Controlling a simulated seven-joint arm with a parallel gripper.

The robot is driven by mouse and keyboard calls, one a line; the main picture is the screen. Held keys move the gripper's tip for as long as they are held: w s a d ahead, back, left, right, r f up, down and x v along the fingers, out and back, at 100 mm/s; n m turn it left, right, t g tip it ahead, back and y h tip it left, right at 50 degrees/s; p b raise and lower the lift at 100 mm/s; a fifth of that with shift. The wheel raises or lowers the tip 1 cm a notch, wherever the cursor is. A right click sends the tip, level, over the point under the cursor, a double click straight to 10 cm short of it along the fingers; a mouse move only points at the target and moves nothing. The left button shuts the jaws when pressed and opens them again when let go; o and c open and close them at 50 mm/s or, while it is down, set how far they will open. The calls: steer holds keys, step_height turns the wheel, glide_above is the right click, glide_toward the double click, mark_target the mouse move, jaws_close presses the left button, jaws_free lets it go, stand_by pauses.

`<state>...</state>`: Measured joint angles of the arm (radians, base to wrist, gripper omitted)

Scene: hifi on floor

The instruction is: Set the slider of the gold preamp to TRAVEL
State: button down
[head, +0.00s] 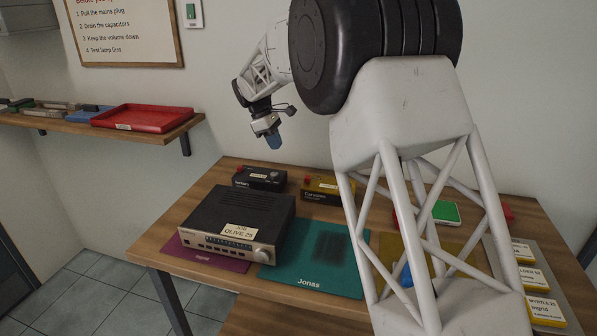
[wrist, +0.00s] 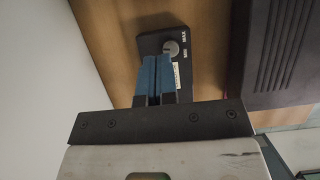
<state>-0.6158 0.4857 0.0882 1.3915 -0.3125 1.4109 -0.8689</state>
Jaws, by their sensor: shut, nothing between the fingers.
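A gold box (head: 318,197), which seems to be the gold preamp, stands at the back of the bench, with a name label on it and a small red part at its left. Its slider and any TRAVEL mark are too small to make out in the head view, and I cannot identify it in the wrist view. My gripper (head: 273,143) is shut and empty, its blue fingers pointing down, above the back of the bench. In the wrist view the fingers (wrist: 155,80) are together over a dark box (wrist: 149,44) with a round silver knob and MIN and MAX marks.
A black box (head: 259,178) stands left of the gold one. A large black amplifier (head: 240,212) sits in front, and its vented top (wrist: 290,45) shows in the wrist view. A teal mat (head: 313,275) lies right of it. My arm hides part of the bench's right side.

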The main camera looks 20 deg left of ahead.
mark_target(304, 182)
steer(key=shift+f, duration=0.1)
steer(key=x, duration=1)
steer(key=shift+d, duration=2.05)
